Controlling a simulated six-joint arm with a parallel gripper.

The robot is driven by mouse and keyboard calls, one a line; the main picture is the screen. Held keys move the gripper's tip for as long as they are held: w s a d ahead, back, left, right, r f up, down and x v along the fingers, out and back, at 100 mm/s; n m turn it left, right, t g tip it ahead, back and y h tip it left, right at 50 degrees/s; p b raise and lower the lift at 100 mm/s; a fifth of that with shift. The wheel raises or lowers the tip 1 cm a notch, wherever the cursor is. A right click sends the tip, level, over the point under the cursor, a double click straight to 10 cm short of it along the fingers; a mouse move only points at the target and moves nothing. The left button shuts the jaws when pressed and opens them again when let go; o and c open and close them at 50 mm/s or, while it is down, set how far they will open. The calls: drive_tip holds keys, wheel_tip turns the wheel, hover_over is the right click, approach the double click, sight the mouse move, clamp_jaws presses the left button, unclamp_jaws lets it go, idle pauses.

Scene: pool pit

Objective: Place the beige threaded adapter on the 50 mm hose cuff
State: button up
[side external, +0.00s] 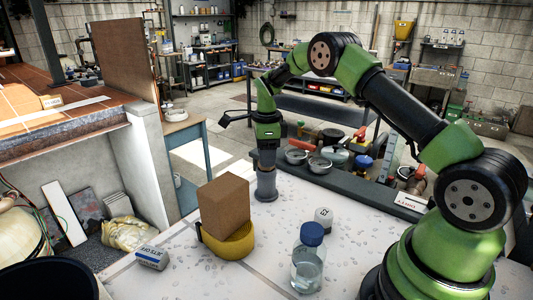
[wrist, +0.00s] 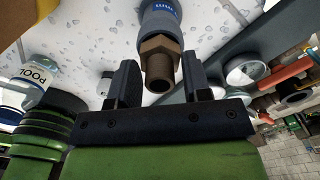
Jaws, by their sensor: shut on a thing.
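The beige threaded adapter (wrist: 160,62), brownish with a hex collar and an open threaded end, sits between the two fingers of my gripper (wrist: 159,68) in the wrist view. My gripper is shut on it. Beyond the adapter is the blue-grey hose cuff (wrist: 160,22) with white lettering, in line with it. The two appear to meet, but I cannot tell how far they are seated. In the side view my gripper (side external: 266,152) points straight down over the upright grey cuff (side external: 265,186) on the tabletop. The adapter is mostly hidden there.
A brown block (side external: 225,203) stands in a yellow ring (side external: 232,243) left of the cuff. Pans (side external: 319,165) and fittings lie behind.

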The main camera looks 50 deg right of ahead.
drive_tip(key=shift+f, duration=0.15)
drive_tip(key=o, duration=0.9)
